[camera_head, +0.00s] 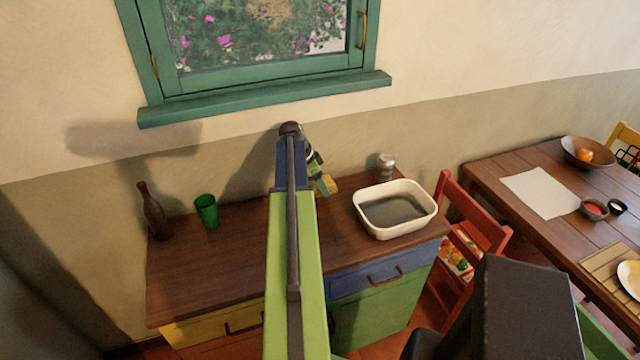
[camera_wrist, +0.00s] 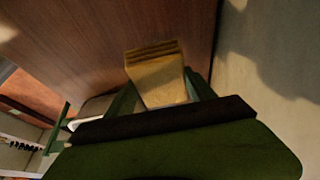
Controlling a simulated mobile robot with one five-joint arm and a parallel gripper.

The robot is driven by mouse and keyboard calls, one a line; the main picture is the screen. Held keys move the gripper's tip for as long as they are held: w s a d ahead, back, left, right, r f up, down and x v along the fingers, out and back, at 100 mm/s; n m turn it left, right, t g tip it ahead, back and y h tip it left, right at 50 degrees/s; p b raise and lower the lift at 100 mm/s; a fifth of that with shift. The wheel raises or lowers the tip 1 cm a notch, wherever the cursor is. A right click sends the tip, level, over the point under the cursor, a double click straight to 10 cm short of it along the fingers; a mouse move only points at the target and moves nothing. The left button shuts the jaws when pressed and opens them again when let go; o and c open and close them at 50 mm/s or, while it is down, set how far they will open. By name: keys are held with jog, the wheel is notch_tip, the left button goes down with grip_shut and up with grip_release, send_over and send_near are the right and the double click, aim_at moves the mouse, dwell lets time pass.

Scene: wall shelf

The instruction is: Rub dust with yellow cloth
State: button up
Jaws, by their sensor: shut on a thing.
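My gripper (camera_head: 317,172) is shut on the yellow cloth (camera_head: 328,186) above the back of the wooden cabinet top (camera_head: 210,270), near the wall. In the wrist view the folded yellow cloth (camera_wrist: 160,78) sits between the two green fingers and sticks out past them. The wooden top shows behind it. I cannot tell from these views whether the cloth touches any surface. I cannot make out dust anywhere. My arm hides the middle of the cabinet top.
A white basin (camera_head: 428,216) with grey contents stands right of my gripper, with a metal canister (camera_head: 385,167) behind it. A green cup (camera_head: 207,212) and brown bottle (camera_head: 153,212) stand left. A green window sill (camera_head: 265,98) juts out above. A red chair (camera_head: 480,222) stands right.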

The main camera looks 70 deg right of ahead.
notch_tip(320, 180, up, 3)
jog(key=p, duration=0.3)
jog(key=shift+r, duration=0.1)
